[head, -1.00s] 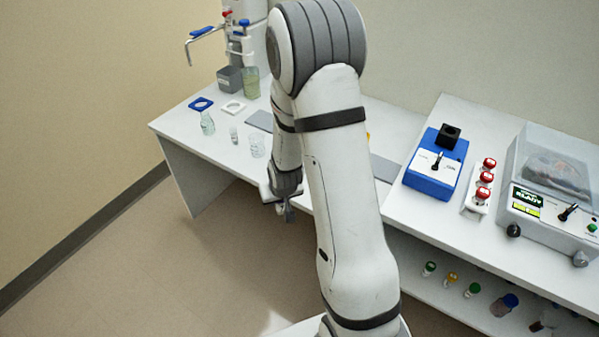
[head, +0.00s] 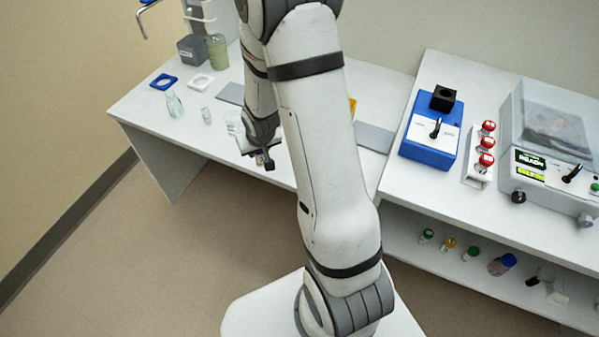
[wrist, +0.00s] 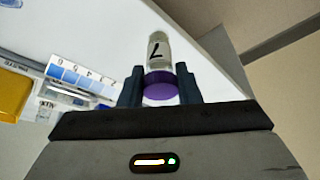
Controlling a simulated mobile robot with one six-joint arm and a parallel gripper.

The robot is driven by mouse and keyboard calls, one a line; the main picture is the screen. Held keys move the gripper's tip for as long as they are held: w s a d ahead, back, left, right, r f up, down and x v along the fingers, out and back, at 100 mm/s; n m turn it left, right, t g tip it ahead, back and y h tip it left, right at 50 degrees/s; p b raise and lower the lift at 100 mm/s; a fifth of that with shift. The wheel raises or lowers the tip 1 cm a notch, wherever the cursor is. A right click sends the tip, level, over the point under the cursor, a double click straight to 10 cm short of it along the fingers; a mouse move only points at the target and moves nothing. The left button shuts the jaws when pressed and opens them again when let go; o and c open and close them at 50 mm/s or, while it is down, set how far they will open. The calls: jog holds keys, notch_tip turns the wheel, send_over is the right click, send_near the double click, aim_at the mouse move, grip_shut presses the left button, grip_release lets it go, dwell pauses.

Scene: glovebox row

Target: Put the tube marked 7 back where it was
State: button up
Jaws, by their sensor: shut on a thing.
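In the wrist view, my gripper (wrist: 159,88) is shut on the tube marked 7 (wrist: 158,48). The tube is clear with a white label bearing a black 7, and its purple cap (wrist: 160,86) sits between the fingers. In the head view, my gripper (head: 265,160) hangs at the front edge of the left bench (head: 150,112); the tube cannot be made out there. A numbered blue-and-white strip (wrist: 82,76) lies on the bench beside the tube in the wrist view, with a yellow thing (wrist: 12,95) near it.
A blue device (head: 432,130), a rack of red-capped tubes (head: 480,160) and a centrifuge-like machine (head: 550,150) stand on the right bench. Several capped bottles (head: 472,253) are on the shelf below. Glassware (head: 174,105) stands on the left bench. The floor in front is clear.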

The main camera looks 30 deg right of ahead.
jog(key=s+d+r+m+h+b, duration=0.1)
jog(key=s+d+r+m+b, duration=0.1)
jog(key=d+b, duration=0.4)
jog(key=s+d+r+m+b, duration=0.1)
jog(key=d+r+b, duration=0.1)
jog(key=d+b, duration=0.4)
notch_tip(320, 180, down, 9)
jog(key=shift+s+f+b, duration=0.1)
jog(key=shift+f+b, duration=0.1)
jog(key=shift+b, duration=0.4)
jog(key=shift+f, duration=0.1)
jog(key=shift+f, duration=0.2)
jog(key=o, duration=1)
jog(key=shift+r, duration=0.15)
